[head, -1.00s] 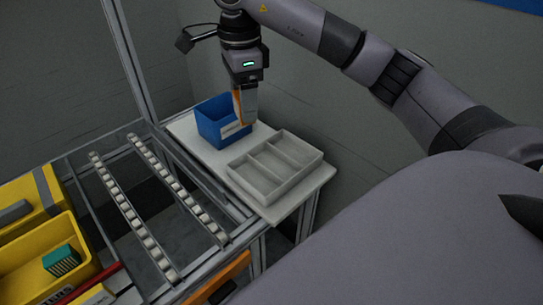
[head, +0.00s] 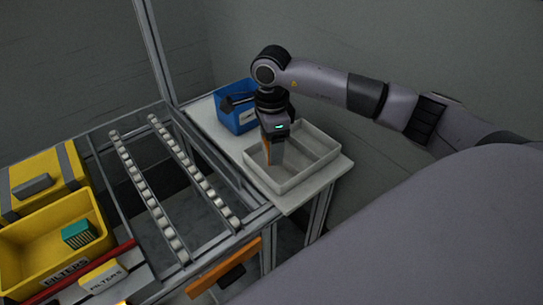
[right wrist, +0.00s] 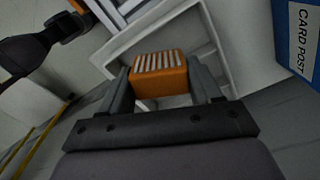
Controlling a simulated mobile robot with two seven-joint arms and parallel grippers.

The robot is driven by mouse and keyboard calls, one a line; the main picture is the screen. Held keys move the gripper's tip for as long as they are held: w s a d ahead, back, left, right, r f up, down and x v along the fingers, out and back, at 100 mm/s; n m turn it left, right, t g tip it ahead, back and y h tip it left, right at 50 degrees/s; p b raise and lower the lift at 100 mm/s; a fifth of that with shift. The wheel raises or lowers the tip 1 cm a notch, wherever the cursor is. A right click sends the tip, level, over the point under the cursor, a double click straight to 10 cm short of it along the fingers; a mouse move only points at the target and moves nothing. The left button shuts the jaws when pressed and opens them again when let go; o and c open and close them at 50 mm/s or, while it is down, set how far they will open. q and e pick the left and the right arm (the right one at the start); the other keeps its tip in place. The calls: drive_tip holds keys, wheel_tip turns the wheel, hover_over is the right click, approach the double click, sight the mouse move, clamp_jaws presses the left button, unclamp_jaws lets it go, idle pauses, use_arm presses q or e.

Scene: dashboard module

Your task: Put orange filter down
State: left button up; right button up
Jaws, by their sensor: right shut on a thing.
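My right gripper (head: 274,158) points down over the left part of the grey divided tray (head: 325,157) in the head view. In the right wrist view its two fingers are shut on the orange filter (right wrist: 160,78), an orange block with a pale ribbed face. In the head view only a narrow orange strip of the filter shows beside the fingers. The filter's lower end is hard to see, so I cannot tell whether it touches the tray floor. The tray's pale walls also show behind the filter in the right wrist view (right wrist: 215,50). My left gripper is not in view.
A blue bin (head: 231,110) stands behind the tray on the white tabletop (head: 205,122); its "CARD POST" label shows in the wrist view. Roller rails (head: 150,205) lie left, then a yellow bin (head: 40,240) holding a green filter (head: 79,233). An orange bar (head: 222,268) is in front.

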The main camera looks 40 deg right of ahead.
wheel_tip(320, 180, down, 4)
drive_tip(key=shift+f, duration=0.25)
drive_tip(key=shift+f, duration=0.2)
drive_tip(key=o, duration=0.8)
drive_tip(key=shift+r, duration=0.1)
drive_tip(key=shift+c, duration=0.2)
drive_tip(key=shift+r, duration=0.2)
wheel_tip(320, 180, up, 12)
drive_tip(key=shift+b, duration=0.35)
